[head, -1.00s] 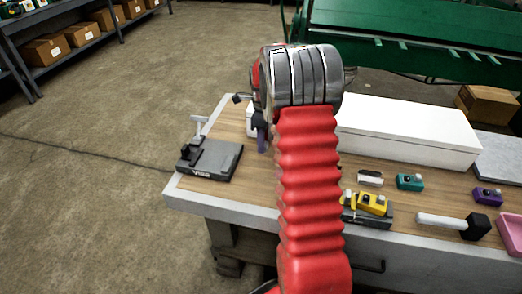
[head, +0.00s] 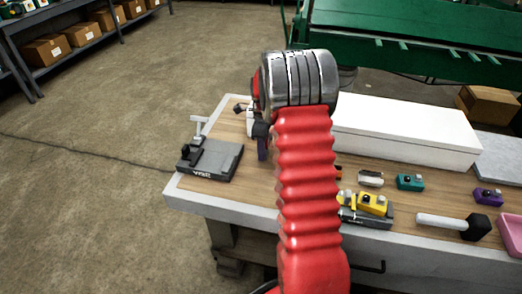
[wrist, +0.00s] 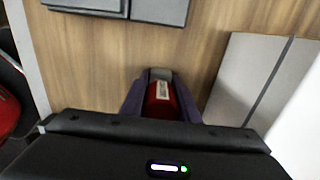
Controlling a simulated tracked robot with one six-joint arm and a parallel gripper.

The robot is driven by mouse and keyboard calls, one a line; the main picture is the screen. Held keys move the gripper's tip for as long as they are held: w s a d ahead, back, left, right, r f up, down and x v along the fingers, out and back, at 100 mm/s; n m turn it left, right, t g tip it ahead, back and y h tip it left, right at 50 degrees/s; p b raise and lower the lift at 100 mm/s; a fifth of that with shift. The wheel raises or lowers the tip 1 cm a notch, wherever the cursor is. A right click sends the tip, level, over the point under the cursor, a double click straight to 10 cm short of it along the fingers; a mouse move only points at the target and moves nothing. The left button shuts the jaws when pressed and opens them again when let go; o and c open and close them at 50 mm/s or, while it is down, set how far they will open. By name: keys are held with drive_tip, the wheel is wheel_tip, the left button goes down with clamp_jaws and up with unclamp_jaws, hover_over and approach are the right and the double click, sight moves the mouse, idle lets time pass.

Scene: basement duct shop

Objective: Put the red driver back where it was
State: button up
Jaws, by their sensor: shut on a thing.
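In the wrist view, the red driver (wrist: 160,103), a red body with a white label, sits between the purple fingers of my gripper (wrist: 160,82). The gripper is shut on it, above the wooden bench top. A grey piece shows at the fingertips; I cannot tell whether it is part of the driver. In the head view, my arm hides most of the gripper, and only a purple finger (head: 262,148) shows near the bench's left part. The driver cannot be made out there.
A dark grey vise (head: 212,160) stands at the bench's left end. A long white box (head: 405,135) lies along the back. To the right are a yellow device (head: 372,203) on a dark base, a teal device (head: 410,182), a purple device (head: 488,197) and a mallet (head: 445,221).

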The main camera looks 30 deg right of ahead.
drive_tip(key=o, duration=1)
drive_tip(key=shift+o, duration=0.2)
drive_tip(key=shift+r, duration=0.1)
wheel_tip(320, 180, up, 12)
idle(0.3)
